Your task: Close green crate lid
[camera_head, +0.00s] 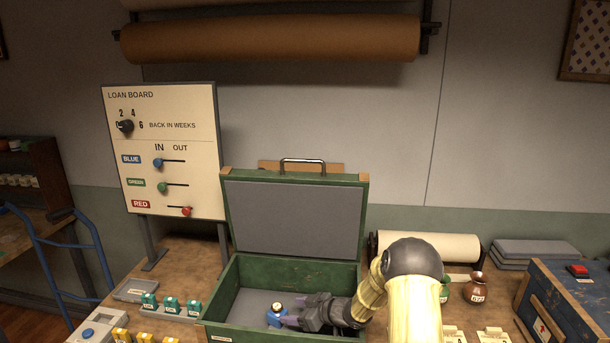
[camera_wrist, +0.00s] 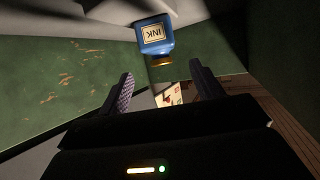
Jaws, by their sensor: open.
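The green crate (camera_head: 240,287) stands on the workbench with its lid (camera_head: 297,215) raised upright at the back. The lid has a grey inner panel and a metal handle on its top edge. A blue ink bottle (camera_head: 276,317) with a pale label is inside the crate on the grey floor. My gripper (camera_head: 285,321) is low inside the crate, its fingers pointing left close to the bottle. In the wrist view the two fingers (camera_wrist: 158,85) are spread apart, and the ink bottle (camera_wrist: 155,38) is just beyond them, apart from both fingers.
A loan board (camera_head: 163,150) with a dial and sliders stands behind left. Teal blocks (camera_head: 171,305) and yellow blocks (camera_head: 145,337) are left of the crate. A paper roll (camera_head: 430,247), small jugs (camera_head: 473,287) and a blue crate (camera_head: 565,305) are to the right.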

